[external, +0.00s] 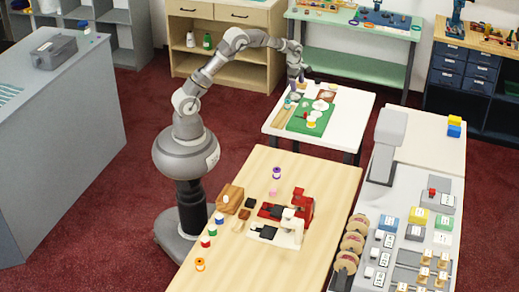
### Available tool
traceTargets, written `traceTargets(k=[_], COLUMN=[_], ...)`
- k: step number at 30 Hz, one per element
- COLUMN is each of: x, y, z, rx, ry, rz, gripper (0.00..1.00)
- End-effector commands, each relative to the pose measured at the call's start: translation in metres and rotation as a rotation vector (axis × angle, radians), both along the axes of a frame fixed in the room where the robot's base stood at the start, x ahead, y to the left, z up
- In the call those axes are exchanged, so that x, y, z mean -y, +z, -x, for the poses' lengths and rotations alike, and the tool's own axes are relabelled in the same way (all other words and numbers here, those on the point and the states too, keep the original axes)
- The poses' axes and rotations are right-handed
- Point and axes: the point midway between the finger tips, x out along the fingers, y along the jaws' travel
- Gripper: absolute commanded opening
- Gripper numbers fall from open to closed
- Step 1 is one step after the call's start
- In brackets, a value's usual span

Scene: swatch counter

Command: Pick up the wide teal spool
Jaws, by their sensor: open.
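My gripper (302,85) is open at the end of my outstretched arm, over the back left part of the small white table. It is far from the row of spools on the wooden table. No spool is clearly wide and teal at this size. In the row at the left edge are a blue spool (219,219), a green spool (212,231), a red-brown spool (205,242) and an orange spool (200,265). A purple spool (276,173) stands alone farther back.
The wooden table (310,173) also holds a wooden box (231,195) and red and white machines. The white table (350,101) carries a green mat (317,121) with small items. A grey counter with labelled blocks lies right. The wooden table's back and front are mostly clear.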

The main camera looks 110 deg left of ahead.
Motion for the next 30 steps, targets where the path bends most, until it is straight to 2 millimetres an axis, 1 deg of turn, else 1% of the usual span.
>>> traceTargets(k=[1,3,6,9,16,22,24,29,30], x=[-0.012,-0.021,-0.026,-0.027,-0.026,-0.024,-0.024,-0.024,-0.024], y=[-0.026,-0.05,-0.07,-0.085,-0.111,-0.144,-0.148,-0.147,-0.146], z=[0.02,0.041,0.056,0.058,0.055,0.051,0.051,0.051,0.051], rx=[-0.028,-0.056,-0.076,-0.081,-0.079,-0.08,-0.078,-0.078,-0.078], ry=[0.119,0.256,0.353,0.374,0.371,0.369,0.369,0.368,0.367], rz=[0.047,0.091,0.122,0.127,0.126,0.126,0.125,0.123,0.123], gripper=[0.72,0.72,0.72,0.72,0.72,0.72,0.72,0.72,0.7])
